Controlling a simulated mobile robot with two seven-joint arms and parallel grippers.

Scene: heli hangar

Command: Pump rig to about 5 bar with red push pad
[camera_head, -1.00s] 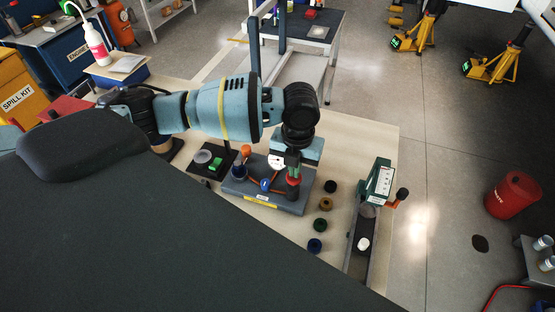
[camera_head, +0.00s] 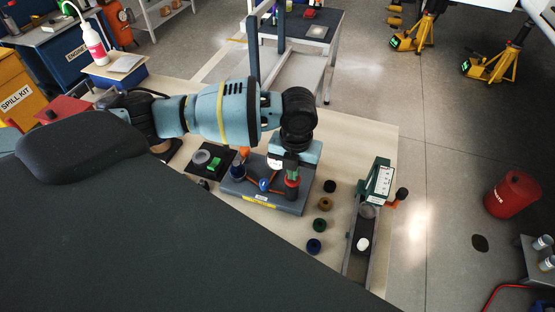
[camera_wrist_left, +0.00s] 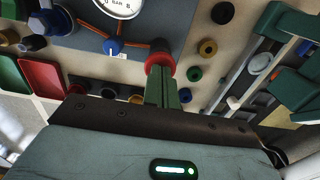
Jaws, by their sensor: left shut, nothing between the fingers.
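The pump rig (camera_head: 240,192) is a grey base with a yellow label on the wooden table. The red push pad (camera_head: 291,181) stands at its right side; it also shows in the wrist view (camera_wrist_left: 157,50). My left gripper (camera_head: 290,174) is shut and empty, pointing down at the pad. Its green fingers (camera_wrist_left: 161,74) meet the pad in the wrist view and look to touch it; how far it is pressed I cannot tell. The white gauge (camera_wrist_left: 122,4) is cut off at the top, so its needle reading is not clear. A blue knob (camera_wrist_left: 113,46) sits beside it. My right gripper is not in view.
Several small round caps (camera_head: 325,204) lie right of the rig. A green device (camera_head: 379,180) stands on a grey rail (camera_head: 350,262) farther right. A black tray with a green block (camera_head: 214,164) is to the left.

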